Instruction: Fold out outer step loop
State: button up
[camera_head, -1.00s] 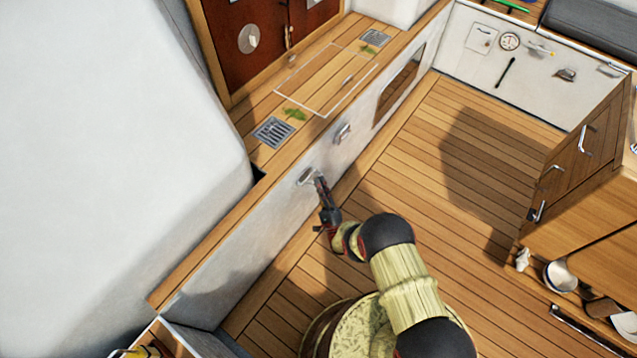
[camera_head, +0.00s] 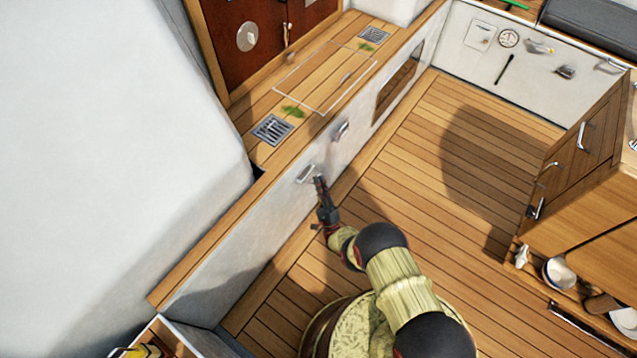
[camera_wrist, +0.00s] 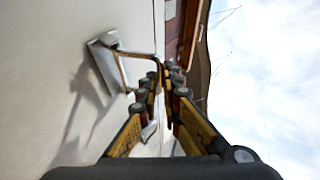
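Two metal step loops sit on the white wall of the cockpit bench. The nearer one, which I take as the outer step loop (camera_head: 306,174), has its plate on the wall beside my gripper (camera_head: 319,181). In the wrist view this step loop (camera_wrist: 104,64) has a bent bar standing out from its plate towards my fingers. My gripper (camera_wrist: 163,75) has its fingertips close together, with the outer end of the bar seemingly between them. The fingers partly hide that end. The other step loop (camera_head: 341,131) is farther along the wall and looks folded against it.
The wooden floor (camera_head: 430,190) right of my arm is clear. A wooden bench top (camera_head: 225,205) with metal grates (camera_head: 272,130) runs above the wall. A wooden cabinet (camera_head: 575,160) with handles stands at the right, with a white bowl (camera_head: 559,273) below it.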

jog(key=o, duration=0.5)
jog(key=shift+c, duration=0.2)
jog(key=shift+r, duration=0.1)
jog(key=shift+w+r, duration=0.1)
jog(key=shift+r, duration=1.55)
jog(key=o, duration=0.7)
notch_tip(320, 180, up, 4)
jog(key=shift+r, duration=0.2)
jog(key=o, duration=0.8)
jog(key=shift+r, duration=1.15)
jog(key=shift+f, duration=0.1)
jog(key=shift+c, duration=0.3)
